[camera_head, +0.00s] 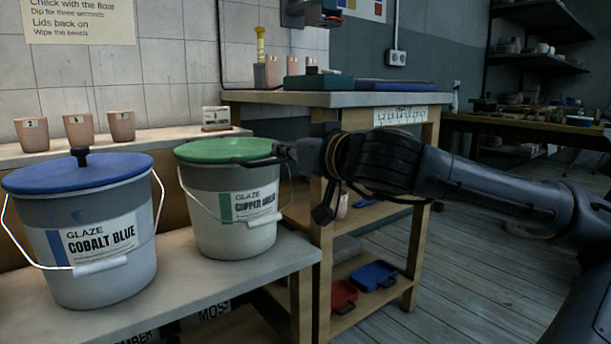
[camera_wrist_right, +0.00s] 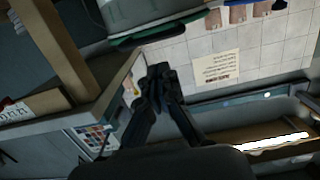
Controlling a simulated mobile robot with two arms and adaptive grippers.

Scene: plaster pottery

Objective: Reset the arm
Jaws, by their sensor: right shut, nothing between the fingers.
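My right arm comes in from the right in the head view. My right gripper (camera_head: 258,161) is shut and empty, its fingertips at the right part of the green lid (camera_head: 222,149). I cannot tell whether they touch the lid. The lid sits on the pale glaze bucket labelled copper green (camera_head: 236,236). In the right wrist view the fingers of my right gripper (camera_wrist_right: 158,75) meet at the tips with nothing between them. That view is strongly tilted, with the green lid edge (camera_wrist_right: 158,33) above the fingers. My left gripper is not in view.
A cobalt blue glaze bucket (camera_head: 112,285) with a blue lid (camera_head: 78,173) stands at the left on the bench (camera_head: 200,300). A wooden shelf table (camera_head: 427,165) stands close behind my right gripper. Pink cups (camera_head: 78,127) line the back ledge. Open floor (camera_head: 470,270) lies right.

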